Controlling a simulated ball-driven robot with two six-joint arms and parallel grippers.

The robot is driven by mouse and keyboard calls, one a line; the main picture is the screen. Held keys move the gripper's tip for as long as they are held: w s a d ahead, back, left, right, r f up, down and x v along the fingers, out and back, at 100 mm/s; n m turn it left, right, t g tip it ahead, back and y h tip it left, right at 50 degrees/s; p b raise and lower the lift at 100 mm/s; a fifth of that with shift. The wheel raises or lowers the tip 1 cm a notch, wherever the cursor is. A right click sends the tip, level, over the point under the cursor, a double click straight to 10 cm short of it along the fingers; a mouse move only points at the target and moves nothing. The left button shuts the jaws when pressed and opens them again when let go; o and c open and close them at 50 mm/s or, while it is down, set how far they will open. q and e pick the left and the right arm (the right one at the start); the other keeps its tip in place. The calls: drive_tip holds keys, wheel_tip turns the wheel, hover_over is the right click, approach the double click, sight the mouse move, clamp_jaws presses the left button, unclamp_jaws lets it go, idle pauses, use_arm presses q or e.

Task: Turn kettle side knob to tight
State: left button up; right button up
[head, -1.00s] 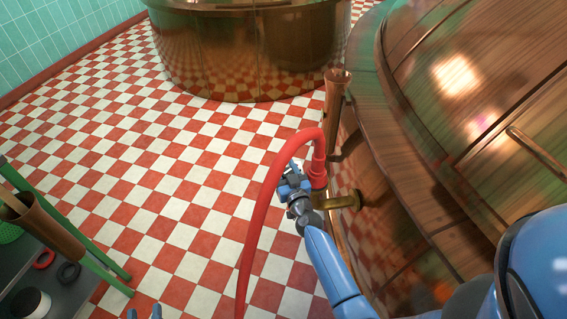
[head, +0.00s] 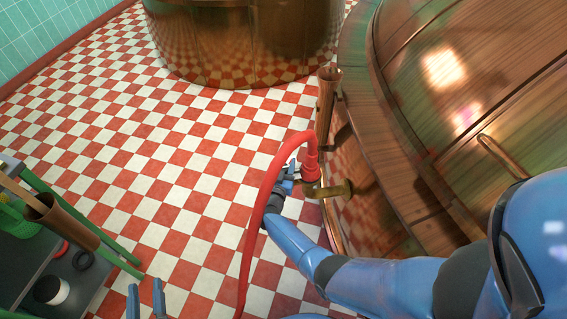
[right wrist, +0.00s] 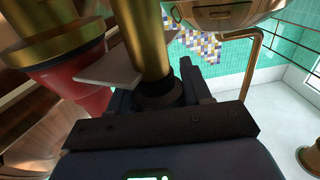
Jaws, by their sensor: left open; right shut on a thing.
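The large copper kettle (head: 440,170) fills the right of the head view. A brass fitting (head: 335,190) sticks out low from its side, with the red hose (head: 262,205) joined to it. My right gripper (head: 290,178) is at this fitting, partly behind the hose. In the right wrist view a brass stem (right wrist: 150,42) with a dark collar stands between its jaws, and the gripper is shut on it. The red hose end (right wrist: 75,85) and a pale flat plate (right wrist: 108,70) are beside it. I cannot make out a tight mark. My left gripper (head: 146,292) is open and empty at the bottom edge.
A second copper vessel (head: 240,45) stands at the back. The checkered floor between is clear.

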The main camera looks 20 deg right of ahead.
idle(0.4)
drive_tip(key=o, duration=1)
drive_tip(key=shift+c, duration=0.2)
drive_tip(key=shift+s, duration=0.1)
drive_tip(key=shift+s+a, duration=0.4)
drive_tip(key=shift+s, duration=0.1)
drive_tip(key=p+v, duration=0.2)
drive_tip(key=v, duration=0.7)
drive_tip(key=shift+s+a, duration=0.15)
drive_tip(key=shift+m, duration=0.3)
